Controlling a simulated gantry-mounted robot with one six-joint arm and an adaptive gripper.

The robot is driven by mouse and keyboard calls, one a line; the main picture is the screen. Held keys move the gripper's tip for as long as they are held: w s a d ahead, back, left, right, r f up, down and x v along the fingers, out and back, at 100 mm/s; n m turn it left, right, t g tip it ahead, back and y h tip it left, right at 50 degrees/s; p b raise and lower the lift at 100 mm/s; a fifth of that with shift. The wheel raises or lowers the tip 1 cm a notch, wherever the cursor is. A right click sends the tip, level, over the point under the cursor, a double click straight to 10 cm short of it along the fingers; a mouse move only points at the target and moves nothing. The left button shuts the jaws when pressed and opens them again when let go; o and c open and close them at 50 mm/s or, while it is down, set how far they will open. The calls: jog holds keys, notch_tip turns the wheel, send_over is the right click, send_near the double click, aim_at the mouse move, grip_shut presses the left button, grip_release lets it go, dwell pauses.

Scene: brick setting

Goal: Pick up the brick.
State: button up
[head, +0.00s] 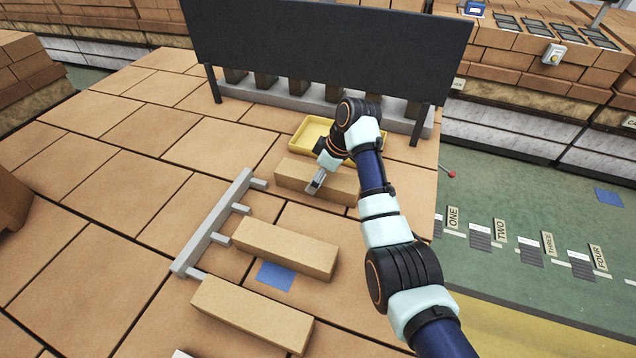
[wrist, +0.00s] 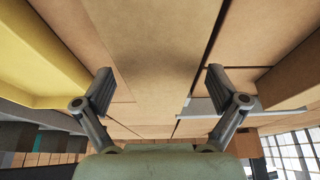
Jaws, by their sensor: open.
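Three long tan bricks lie on the tiled work surface in the head view. The far brick (head: 296,178) lies just in front of the yellow tray, with its right part hidden behind my arm. The middle brick (head: 285,248) and the near brick (head: 252,312) lie closer to the camera. My gripper (head: 317,182) is at the far brick, pointing down over it. In the wrist view my gripper (wrist: 158,88) is open, its two fingers wide apart with a tan surface between them. I cannot tell whether the fingers touch the brick.
The yellow tray (head: 308,133) sits behind the far brick and fills the left of the wrist view (wrist: 35,55). A grey pronged rack (head: 212,226) stands left of the bricks. A dark panel (head: 330,45) rises behind. A blue patch (head: 275,276) lies between the nearer bricks. The left tiles are clear.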

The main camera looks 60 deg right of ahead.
jog(key=shift+f, duration=0.15)
jog(key=shift+c, duration=0.4)
grip_shut()
jog(key=shift+r, duration=0.2)
notch_tip(320, 180, up, 20)
jog(key=p, duration=0.2)
